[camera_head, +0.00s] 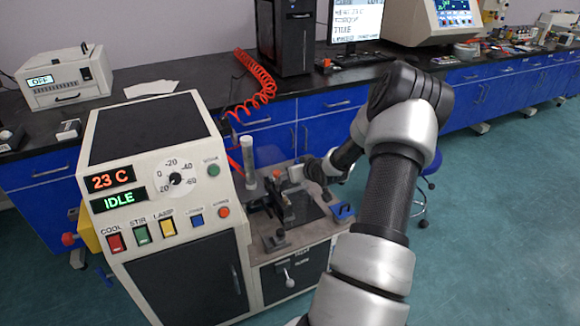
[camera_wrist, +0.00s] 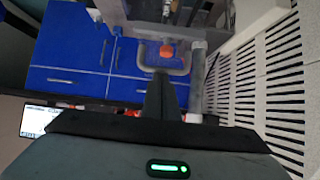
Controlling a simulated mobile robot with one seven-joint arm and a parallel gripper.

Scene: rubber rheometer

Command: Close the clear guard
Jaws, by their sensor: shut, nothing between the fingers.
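The machine (camera_head: 165,215) with a readout of 23 C and IDLE stands at the left in the head view. Its work deck (camera_head: 300,235) is on its right side. I cannot clearly make out the clear guard in the head view. In the wrist view a pale see-through panel with a rounded edge (camera_wrist: 148,62) lies just beyond my fingertips; it may be part of the guard. Contact with the panel cannot be told.
A grey upright cylinder (camera_head: 248,162) rises beside the deck; a grey post also shows in the wrist view (camera_wrist: 197,80). The dark bench (camera_head: 205,92) with blue cabinets (camera_head: 270,142) runs behind. A red coiled hose (camera_head: 262,80) hangs there.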

